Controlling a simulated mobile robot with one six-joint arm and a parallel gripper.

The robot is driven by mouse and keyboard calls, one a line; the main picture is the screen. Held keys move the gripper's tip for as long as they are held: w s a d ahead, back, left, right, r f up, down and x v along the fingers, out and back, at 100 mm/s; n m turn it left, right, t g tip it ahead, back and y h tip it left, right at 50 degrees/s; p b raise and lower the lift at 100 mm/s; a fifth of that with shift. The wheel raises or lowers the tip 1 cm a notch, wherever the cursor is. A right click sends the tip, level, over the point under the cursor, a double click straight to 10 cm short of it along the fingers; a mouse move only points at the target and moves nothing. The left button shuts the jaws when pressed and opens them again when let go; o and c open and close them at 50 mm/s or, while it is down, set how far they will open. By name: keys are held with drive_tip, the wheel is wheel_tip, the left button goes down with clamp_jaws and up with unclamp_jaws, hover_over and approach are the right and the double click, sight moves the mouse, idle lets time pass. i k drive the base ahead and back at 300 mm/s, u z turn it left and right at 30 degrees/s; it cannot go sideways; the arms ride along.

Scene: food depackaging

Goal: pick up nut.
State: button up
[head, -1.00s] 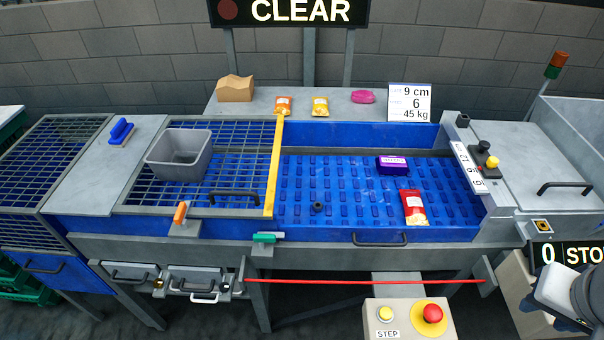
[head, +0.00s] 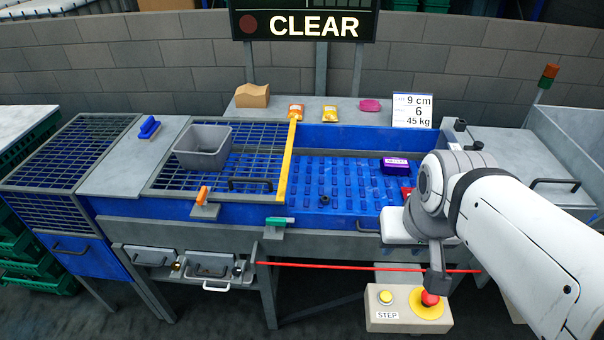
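A small dark nut (head: 325,201) sits on the blue ribbed bed (head: 345,185) near its front edge, a little right of the yellow bar. My gripper (head: 436,284) hangs to the right of the nut and in front of the bed, pointing down close to the red button. It is well apart from the nut. Its fingers show only as a small dark shape, so I cannot tell whether they are open or shut.
A purple pack (head: 396,165) lies on the bed; my arm mostly covers a red pack (head: 406,191). A grey bin (head: 203,148) stands on the left grating. The yellow bar (head: 286,165) borders the bed. A control box (head: 404,317) with buttons is at the front.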

sight(325, 199)
drive_tip(key=z, duration=0.05)
drive_tip(key=i, duration=1)
drive_tip(key=u, duration=0.05)
